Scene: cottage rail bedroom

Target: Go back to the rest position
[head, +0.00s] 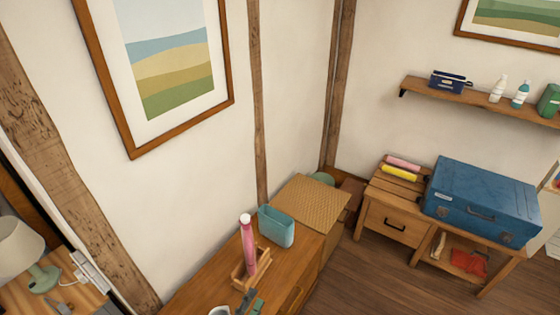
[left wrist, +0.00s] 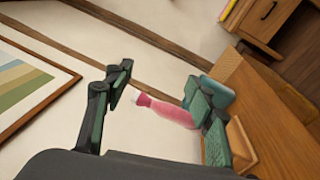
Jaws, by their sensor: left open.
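My left gripper (left wrist: 165,97) is open, its two dark green fingers wide apart in the left wrist view. In the head view only a bit of it (head: 250,302) shows at the bottom edge, in front of the wooden cabinet (head: 205,285). A pink bottle (head: 248,240) with a pale cap stands upright in a small wooden holder (head: 260,270) on the cabinet. In the left wrist view the bottle (left wrist: 170,112) shows beyond the fingers, partly hidden by the right one. I see nothing held. My right gripper is not in view.
A teal bin (head: 277,230) stands close behind the bottle, with a woven box (head: 315,198) farther back. A bedside lamp (head: 25,250) is at the left. A blue case (head: 480,205) sits on a bench at the right. The floor (head: 375,280) between is clear.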

